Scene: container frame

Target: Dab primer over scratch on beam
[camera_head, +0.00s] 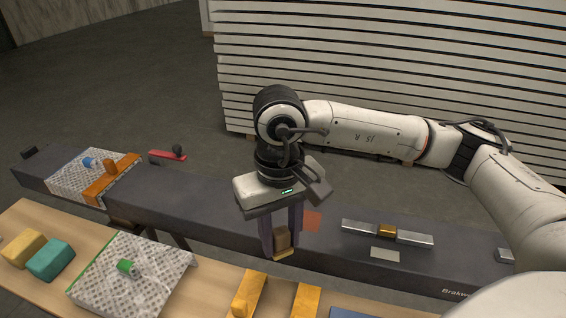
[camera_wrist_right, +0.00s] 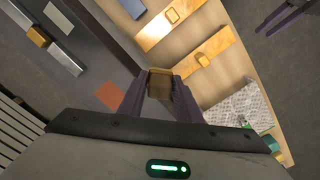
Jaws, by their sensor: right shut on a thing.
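My right gripper (camera_head: 281,245) is shut on a small brown block with a tan lower face (camera_head: 283,241). The block also shows between the fingertips in the right wrist view (camera_wrist_right: 160,84). The gripper points down at the near edge of the dark grey beam (camera_head: 195,211); I cannot tell whether the block touches anything. A flat reddish-brown patch (camera_head: 311,221) lies on the beam just right of the fingers. It also shows in the right wrist view (camera_wrist_right: 110,96). I cannot make out a scratch. My left gripper is not in the head view.
Silver bars (camera_head: 414,238) with a gold block and a pale label (camera_head: 385,254) are on the beam to the right. An orange clamp (camera_head: 112,180) is at left. The wooden table (camera_head: 205,292) holds a patterned plate (camera_head: 150,284), sponges (camera_head: 50,259) and orange pieces (camera_head: 306,300).

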